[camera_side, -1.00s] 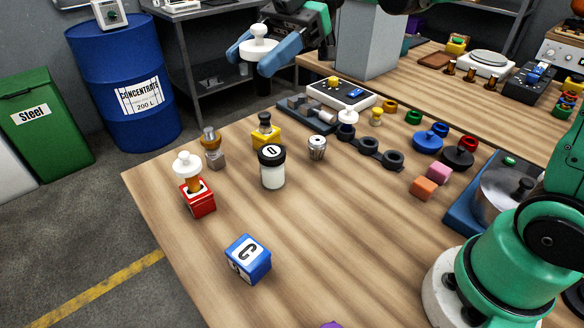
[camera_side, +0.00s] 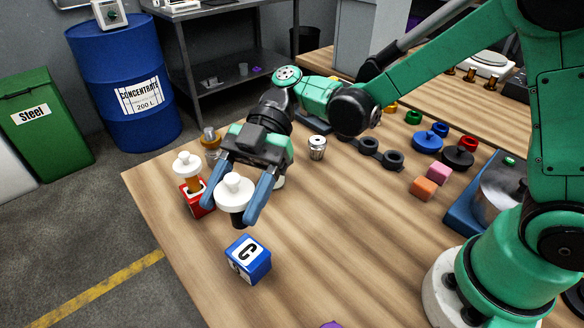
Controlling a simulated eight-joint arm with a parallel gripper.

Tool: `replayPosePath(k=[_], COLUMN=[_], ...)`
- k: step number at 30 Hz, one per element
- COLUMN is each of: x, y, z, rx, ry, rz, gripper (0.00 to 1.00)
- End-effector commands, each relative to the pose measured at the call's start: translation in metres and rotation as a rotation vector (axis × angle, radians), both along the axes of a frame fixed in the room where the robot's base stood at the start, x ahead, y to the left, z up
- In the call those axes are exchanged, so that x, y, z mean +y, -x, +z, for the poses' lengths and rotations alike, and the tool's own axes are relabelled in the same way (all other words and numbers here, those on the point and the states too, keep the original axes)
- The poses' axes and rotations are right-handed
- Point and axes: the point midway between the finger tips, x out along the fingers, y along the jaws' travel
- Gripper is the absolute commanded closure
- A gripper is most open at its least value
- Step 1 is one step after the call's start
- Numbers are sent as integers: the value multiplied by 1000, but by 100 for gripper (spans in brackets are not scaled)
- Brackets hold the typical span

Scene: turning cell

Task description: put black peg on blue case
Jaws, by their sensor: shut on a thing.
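The black peg (camera_side: 238,218) hangs below a white round flange with a knob (camera_side: 235,187). My gripper (camera_side: 231,212) is shut on this white-topped peg, with a blue finger on each side. The peg is held upright, a little above and behind the blue case. The peg and the case look apart.
A red case (camera_side: 197,200) with an orange peg and white cap stands just left of my gripper. A silver knurled part (camera_side: 317,147) stands behind to the right. Orange (camera_side: 423,188) and pink blocks lie further right.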

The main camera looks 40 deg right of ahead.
Motion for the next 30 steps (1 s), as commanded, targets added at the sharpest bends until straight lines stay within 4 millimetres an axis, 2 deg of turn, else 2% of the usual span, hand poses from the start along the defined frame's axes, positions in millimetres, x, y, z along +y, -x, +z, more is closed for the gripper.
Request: replayPosePath(k=[3, 8, 16, 29, 30], x=[0, 0, 0, 0, 0], y=[0, 0, 0, 0, 0], z=[-20, -31, -61, -68, -69], rx=[0, 0, 0, 0, 0], ry=[-1, -1, -1, -1, 0], rz=[0, 0, 0, 0, 0], gripper=[100, 100, 100, 100, 40])
